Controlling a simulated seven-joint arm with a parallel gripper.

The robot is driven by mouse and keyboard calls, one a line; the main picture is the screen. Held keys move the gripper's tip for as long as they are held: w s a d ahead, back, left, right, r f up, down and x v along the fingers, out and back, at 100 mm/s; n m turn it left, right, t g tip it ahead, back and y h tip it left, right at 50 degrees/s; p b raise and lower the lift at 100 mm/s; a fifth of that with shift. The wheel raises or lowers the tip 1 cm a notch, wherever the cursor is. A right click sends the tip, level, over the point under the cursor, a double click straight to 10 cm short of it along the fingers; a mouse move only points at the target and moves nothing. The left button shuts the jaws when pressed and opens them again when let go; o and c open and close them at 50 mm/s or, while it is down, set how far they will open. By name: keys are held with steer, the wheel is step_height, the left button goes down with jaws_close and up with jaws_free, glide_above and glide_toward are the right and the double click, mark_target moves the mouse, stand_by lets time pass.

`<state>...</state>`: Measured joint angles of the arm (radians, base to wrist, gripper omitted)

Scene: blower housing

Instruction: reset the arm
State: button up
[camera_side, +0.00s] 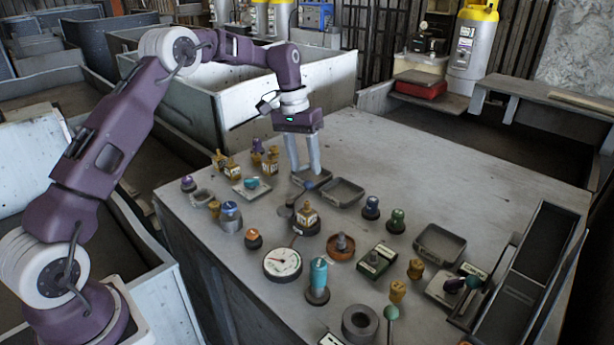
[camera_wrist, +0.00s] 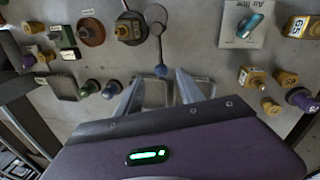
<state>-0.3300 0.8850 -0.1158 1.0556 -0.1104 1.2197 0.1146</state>
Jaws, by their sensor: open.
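My purple arm reaches over the grey table (camera_side: 400,150) from the left. My gripper (camera_side: 305,172) points down near the back of the table, above two small grey trays. Its two fingers are apart with nothing between them; they also show in the wrist view (camera_wrist: 158,85). One grey tray (camera_side: 345,192) lies just right of the fingers. The other tray (camera_side: 312,181) lies right under the fingertips and is partly hidden by them. I cannot tell whether the fingertips touch it.
Several knobs, a white dial gauge (camera_side: 282,265), a teal-topped cylinder (camera_side: 319,278) and a green box (camera_side: 377,260) crowd the table's front. Another grey tray (camera_side: 440,243) and a black rack (camera_side: 530,270) stand at right. The table's back right is clear.

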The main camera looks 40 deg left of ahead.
steer(key=shift+a+r, duration=0.2)
steer(key=shift+r, duration=0.85)
steer(key=s+d+r+t+y, duration=0.1)
steer(key=s+d+r, duration=0.2)
steer(key=s+r, duration=0.25)
steer(key=s+d+r+m+t, duration=0.1)
steer(key=s+d+r, duration=0.1)
steer(key=s+r, duration=0.35)
steer(key=s+d+r+t+y, duration=0.1)
steer(key=s+d+r, duration=0.25)
steer(key=s, duration=0.35)
steer(key=s+d+f+t, duration=0.1)
steer(key=s, duration=0.8)
steer(key=s+d+f+m+t, duration=0.1)
steer(key=s+f, duration=0.1)
steer(key=s, duration=0.8)
steer(key=shift+f, duration=0.25)
